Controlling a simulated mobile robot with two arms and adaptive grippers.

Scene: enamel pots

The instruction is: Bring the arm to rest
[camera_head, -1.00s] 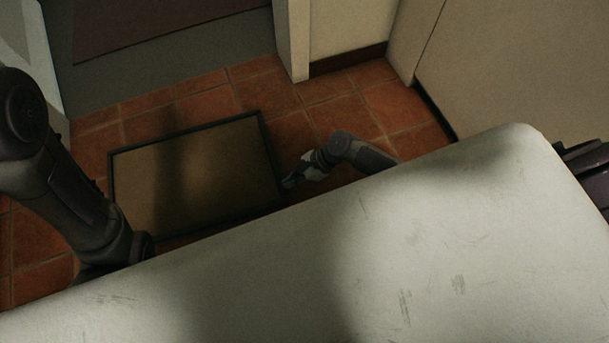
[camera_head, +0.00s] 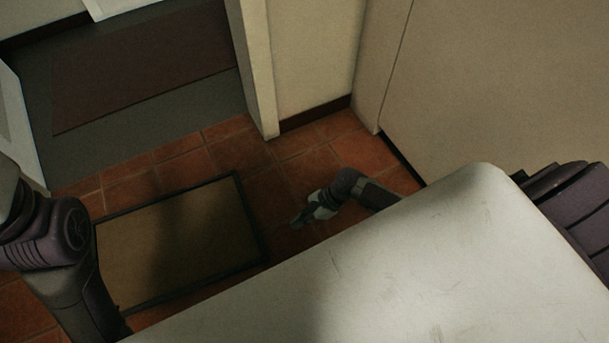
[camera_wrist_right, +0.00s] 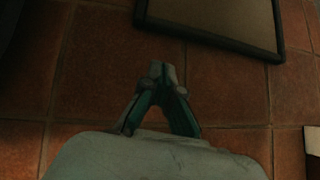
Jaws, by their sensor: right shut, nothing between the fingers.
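My right gripper (camera_head: 304,219) shows near the middle of the head view, beyond the edge of a pale surface, over the tiled floor. In the right wrist view its fingertips (camera_wrist_right: 158,70) meet, shut and empty, with only floor tiles beyond them. My right arm (camera_head: 362,190) comes out from behind the pale surface, which hides part of it. My left arm (camera_head: 75,260) is at the left edge of the head view; its gripper is not in view.
A dark-framed mat (camera_head: 185,240) lies on the terracotta tiles, left of the right gripper; its frame also shows in the wrist view (camera_wrist_right: 210,38). The pale surface (camera_head: 440,270) fills the lower right. A doorway post (camera_head: 258,75) and a pale wall (camera_head: 480,90) stand behind.

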